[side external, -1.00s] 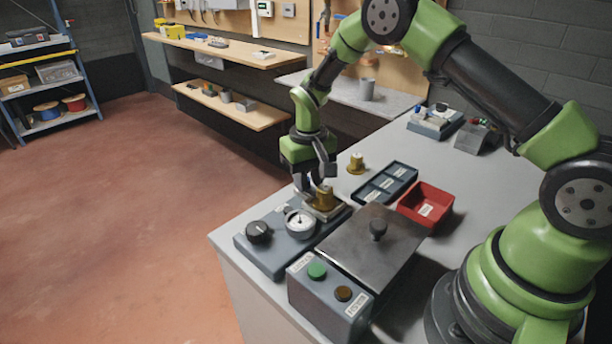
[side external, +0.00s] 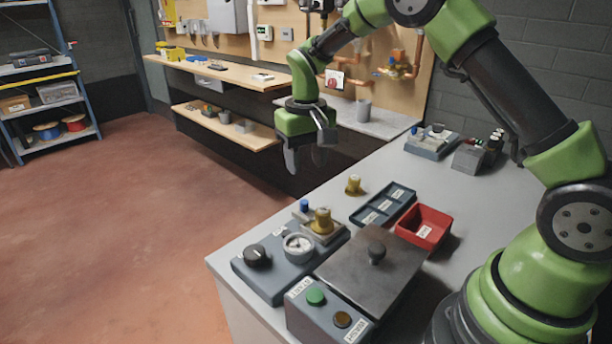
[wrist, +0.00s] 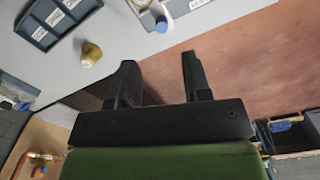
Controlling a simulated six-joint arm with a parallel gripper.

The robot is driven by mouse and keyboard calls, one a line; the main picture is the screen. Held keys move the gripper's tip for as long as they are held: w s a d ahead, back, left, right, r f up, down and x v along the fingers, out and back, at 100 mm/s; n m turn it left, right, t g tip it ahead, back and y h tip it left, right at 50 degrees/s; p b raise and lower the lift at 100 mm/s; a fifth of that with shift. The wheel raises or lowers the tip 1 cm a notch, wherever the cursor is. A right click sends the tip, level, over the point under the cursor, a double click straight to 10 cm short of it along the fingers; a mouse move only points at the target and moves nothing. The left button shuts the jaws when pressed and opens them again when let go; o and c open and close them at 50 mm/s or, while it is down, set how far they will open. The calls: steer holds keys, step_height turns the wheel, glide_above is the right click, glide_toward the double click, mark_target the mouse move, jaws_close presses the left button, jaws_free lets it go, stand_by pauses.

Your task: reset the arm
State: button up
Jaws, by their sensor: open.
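My gripper (side external: 305,158) is open and empty. It hangs in the air above the far left edge of the grey workbench (side external: 468,205), clear of everything on it. Its two dark fingers also show apart in the wrist view (wrist: 160,82), with nothing between them. My arm reaches over the bench from its base at the right.
Below the gripper stand a test block with a dial gauge (side external: 298,246), a black knob (side external: 256,255) and a brass fitting (side external: 322,222). A loose brass piece (side external: 353,185), divided dark tray (side external: 384,205), red bin (side external: 424,226), lidded box (side external: 370,270) and button box (side external: 330,312) stand nearby.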

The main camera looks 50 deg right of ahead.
steer(key=shift+r, duration=0.2)
steer(key=s+d+r+m+t, duration=0.15)
steer(key=s+r, duration=0.25)
steer(key=r, duration=0.5)
steer(key=s+r+m+t, duration=0.2)
steer(key=s+r, duration=0.1)
steer(key=r, duration=0.7)
steer(key=s+a+r+m+t, duration=0.1)
steer(key=s+a+r+t, duration=0.1)
steer(key=s+r, duration=0.5)
steer(key=s+a+r+m+t, duration=0.2)
steer(key=s+r, duration=0.2)
steer(key=s, duration=0.6)
step_height(320, 180, down, 14)
steer(key=a+n+y, duration=0.2)
steer(key=n, duration=0.4)
steer(key=shift+w+a+f, duration=0.15)
steer(key=shift+a+f, duration=0.05)
steer(key=shift+a, duration=0.2)
